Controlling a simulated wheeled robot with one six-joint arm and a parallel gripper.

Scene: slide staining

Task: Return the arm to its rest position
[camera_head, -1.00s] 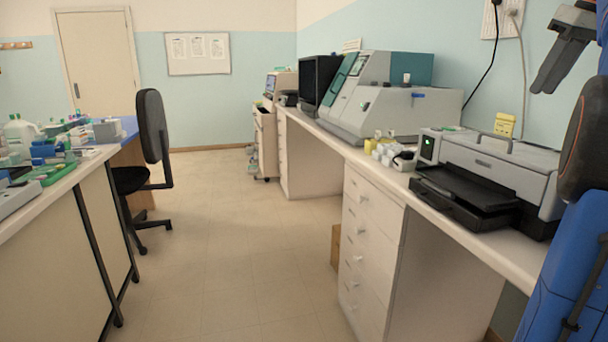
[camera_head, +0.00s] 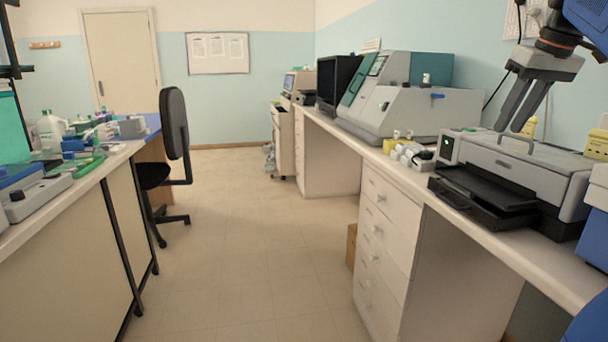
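My gripper (camera_head: 510,129) is at the upper right, held in the air in front of the wall. It appears above the grey and black printer-like machine (camera_head: 515,165) on the right bench. Its two dark grey fingers point down and slightly left, with a gap between them and nothing held. Part of my blue arm shows at the top right corner. How far the fingertips are from the machine is hard to tell.
The right bench (camera_head: 545,262) also carries a large grey and teal analyser (camera_head: 415,112) and a black monitor (camera_head: 337,80). The left bench (camera_head: 80,258) holds bottles and trays. A black chair (camera_head: 174,120) stands beside it. The floor (camera_head: 255,235) between is clear.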

